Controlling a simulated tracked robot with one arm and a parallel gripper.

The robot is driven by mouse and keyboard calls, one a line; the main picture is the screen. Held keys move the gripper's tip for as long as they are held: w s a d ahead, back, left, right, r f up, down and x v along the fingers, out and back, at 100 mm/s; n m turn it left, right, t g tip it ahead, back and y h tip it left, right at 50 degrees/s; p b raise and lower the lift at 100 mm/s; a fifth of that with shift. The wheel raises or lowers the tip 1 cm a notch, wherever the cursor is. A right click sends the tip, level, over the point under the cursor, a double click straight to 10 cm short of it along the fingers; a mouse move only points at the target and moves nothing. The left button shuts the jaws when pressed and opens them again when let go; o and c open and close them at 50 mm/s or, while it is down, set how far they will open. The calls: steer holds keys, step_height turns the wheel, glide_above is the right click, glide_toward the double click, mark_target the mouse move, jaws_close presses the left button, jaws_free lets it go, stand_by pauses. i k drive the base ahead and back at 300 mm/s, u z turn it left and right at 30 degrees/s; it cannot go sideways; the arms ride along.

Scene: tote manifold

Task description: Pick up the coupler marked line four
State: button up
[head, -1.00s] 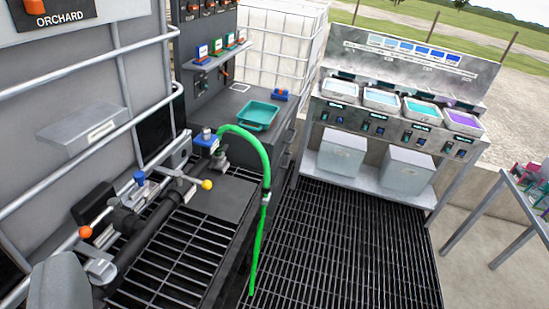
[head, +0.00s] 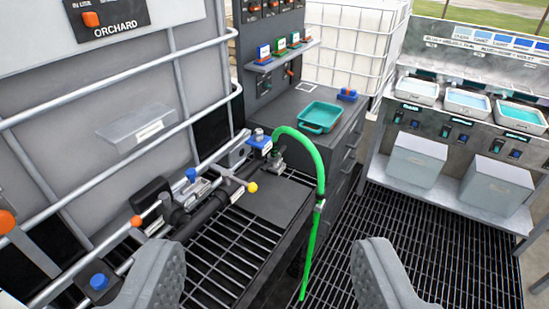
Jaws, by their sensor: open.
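My gripper (head: 271,248) is open and empty; its two grey fingers show at the bottom of the head view, wide apart, above the grated bench. I can read no line four mark. Small blue, green and red pieces with pale labels stand on a wall shelf (head: 283,57); I cannot tell whether they are couplers. Another small blue piece (head: 347,95) lies on the dark counter behind. All are well beyond my fingers.
A teal tray (head: 320,117) sits on the dark counter. A black pipe with orange and yellow handle knobs (head: 252,187) runs along the bench at left. Tank rails (head: 130,118) stand close at left. A dye stand (head: 455,190) is at right. The grated floor between is clear.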

mark_target(273, 157)
steer(key=z, duration=0.25)
steer(key=i, duration=0.3)
steer(key=z, duration=0.7)
steer(key=i, duration=1.95)
steer(key=u, duration=0.65)
